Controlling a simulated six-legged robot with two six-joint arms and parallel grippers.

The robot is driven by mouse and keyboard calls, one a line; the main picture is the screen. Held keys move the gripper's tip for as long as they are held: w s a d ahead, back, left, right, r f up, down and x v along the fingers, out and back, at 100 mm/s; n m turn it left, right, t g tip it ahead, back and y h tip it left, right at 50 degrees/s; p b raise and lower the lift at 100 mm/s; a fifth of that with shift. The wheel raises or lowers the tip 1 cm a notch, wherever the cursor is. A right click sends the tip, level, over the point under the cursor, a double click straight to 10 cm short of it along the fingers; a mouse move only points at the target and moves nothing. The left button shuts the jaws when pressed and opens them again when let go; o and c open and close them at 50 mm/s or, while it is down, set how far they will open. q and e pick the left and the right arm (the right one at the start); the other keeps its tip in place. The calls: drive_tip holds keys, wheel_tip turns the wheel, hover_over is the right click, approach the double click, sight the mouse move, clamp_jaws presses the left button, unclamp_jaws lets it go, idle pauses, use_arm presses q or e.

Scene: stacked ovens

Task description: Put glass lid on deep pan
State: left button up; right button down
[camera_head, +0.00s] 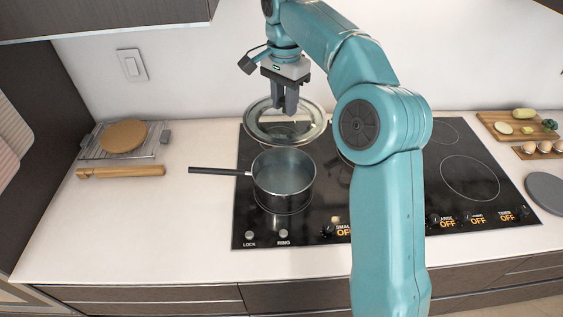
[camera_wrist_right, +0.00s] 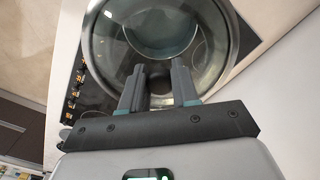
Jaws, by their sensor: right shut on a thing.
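The deep pan (camera_head: 284,178) is a grey metal pot with a long black handle pointing left. It stands on the front left burner of the black cooktop. The glass lid (camera_head: 258,132) is round and clear with a metal rim. My right gripper (camera_head: 285,112) is shut on the lid, at its middle, and holds it behind the pan in the head view. In the right wrist view the gripper (camera_wrist_right: 160,72) and the lid (camera_wrist_right: 220,40) show from above, and the pan is partly seen through the glass. My left gripper is not in view.
The black cooktop (camera_head: 470,215) has free burners on the right. A rolling pin (camera_head: 120,172) and a wire rack (camera_head: 92,150) with a round board (camera_head: 124,136) lie at the left. Eggs (camera_head: 543,147) and vegetables (camera_head: 522,117) sit at the far right. The counter front left is clear.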

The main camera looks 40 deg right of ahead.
sight(284, 112)
wheel_tip(284, 112, down, 18)
drive_tip(key=shift+r+b, duration=0.2)
drive_tip(key=shift+b, duration=0.25)
drive_tip(key=c, duration=0.8)
unclamp_jaws()
drive_tip(key=shift+a+r, duration=0.1)
drive_tip(key=shift+a, duration=0.05)
drive_tip(key=shift+c, duration=0.2)
wheel_tip(284, 112, up, 11)
drive_tip(key=shift+w+r+p, duration=0.1)
drive_tip(key=shift+p, duration=0.2)
drive_tip(key=shift+r, duration=0.75)
